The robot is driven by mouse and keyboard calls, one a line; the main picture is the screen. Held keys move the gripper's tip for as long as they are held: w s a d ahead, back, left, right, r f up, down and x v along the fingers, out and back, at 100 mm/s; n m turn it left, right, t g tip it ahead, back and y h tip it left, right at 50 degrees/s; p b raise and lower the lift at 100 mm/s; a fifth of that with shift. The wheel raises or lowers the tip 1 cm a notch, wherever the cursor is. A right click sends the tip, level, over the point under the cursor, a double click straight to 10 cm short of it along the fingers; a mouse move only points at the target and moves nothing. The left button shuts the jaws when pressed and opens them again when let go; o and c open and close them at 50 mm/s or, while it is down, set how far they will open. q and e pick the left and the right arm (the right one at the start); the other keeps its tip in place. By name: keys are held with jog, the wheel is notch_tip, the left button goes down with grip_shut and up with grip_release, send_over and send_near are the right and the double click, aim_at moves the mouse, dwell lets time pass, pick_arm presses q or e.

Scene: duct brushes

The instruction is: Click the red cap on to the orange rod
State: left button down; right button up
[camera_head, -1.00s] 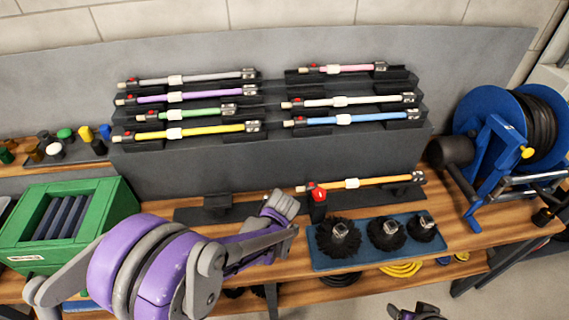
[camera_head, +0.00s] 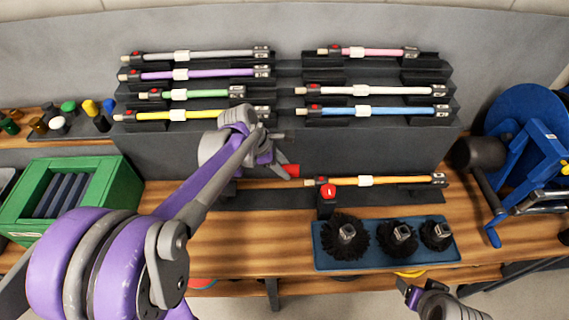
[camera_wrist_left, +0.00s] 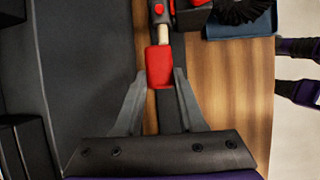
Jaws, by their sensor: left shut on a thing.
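The red cap (camera_head: 291,171) is between the fingers of my left gripper (camera_head: 286,168), which is shut on it; it also shows in the left wrist view (camera_wrist_left: 159,66). The orange rod (camera_head: 390,181) lies level on a low dark rack at the front. Its pale left tip (camera_wrist_left: 163,38) is in line with the cap in the left wrist view and appears to meet its end; whether it is inside cannot be told. My right gripper (camera_head: 413,294) is low at the front right, its fingers apart and empty.
A black block with a red top (camera_head: 328,192) stands just in front of the rod's left end. A blue tray (camera_head: 330,262) of black brushes is nearer. Several other rods lie on the stepped rack (camera_head: 380,140) behind. A green box (camera_head: 120,185) and a blue reel (camera_head: 520,110) flank the bench.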

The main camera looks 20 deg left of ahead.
pick_arm(q)
notch_tip(320, 180, down, 6)
jog(key=b, duration=0.3)
jog(key=shift+w+d+f, duration=0.15)
jog(key=shift+d+f, duration=0.05)
pick_arm(e)
jog(key=shift+s+f, duration=0.3)
jog(key=shift+f, duration=0.45)
jog(key=shift+s+f, duration=0.25)
jog(key=shift+f, duration=0.45)
jog(key=shift+s+f, duration=0.3)
jog(key=shift+f, duration=0.45)
pick_arm(q)
jog(key=shift+r, duration=0.1)
jog(key=shift+d, duration=0.2)
jog(key=shift+w+d, duration=0.35)
jog(key=shift+d, duration=0.2)
pick_arm(e)
jog(key=shift+f, duration=0.1)
pick_arm(q)
jog(key=shift+w+d, duration=0.3)
jog(key=shift+d, duration=0.3)
jog(key=shift+w+d, duration=0.25)
jog(key=shift+d, duration=0.35)
jog(key=shift+c, duration=2.1)
grip_release()
jog(key=shift+a, duration=0.1)
